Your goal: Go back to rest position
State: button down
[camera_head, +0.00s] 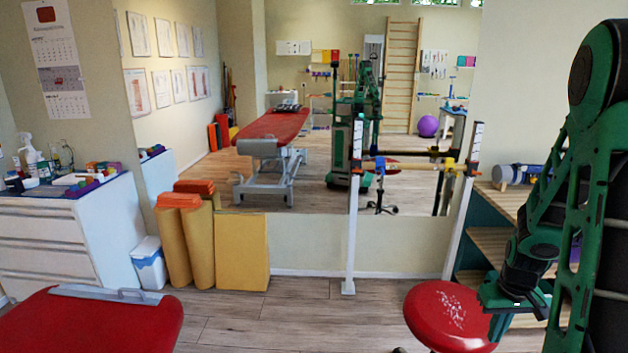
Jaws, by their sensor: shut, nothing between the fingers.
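My green and black arm (580,150) comes down along the right side of the view, folded close to the camera. My gripper (497,325) points down beside and in front of the red round stool seat (448,312), overlapping its right edge in the picture. The gripper is shut and holds nothing that I can see. Whether it touches the stool cannot be told.
A red treatment table (90,325) is at lower left. A white drawer cabinet (50,240), yellow rolls (172,245) and a white post (353,210) stand by the mirror (300,190). Wooden shelves (490,241) are at right. Floor between table and stool is clear.

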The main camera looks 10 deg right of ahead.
jog(key=s+a+r+m+y, duration=0.1)
jog(key=s+a+r+m, duration=0.2)
jog(key=s+a+r, duration=1)
jog(key=s+r, duration=0.3)
jog(key=r, duration=0.1)
jog(key=shift+s+a+g, duration=0.25)
jog(key=shift+s+g, duration=0.1)
jog(key=shift+g, duration=0.05)
jog(key=shift+r, duration=0.1)
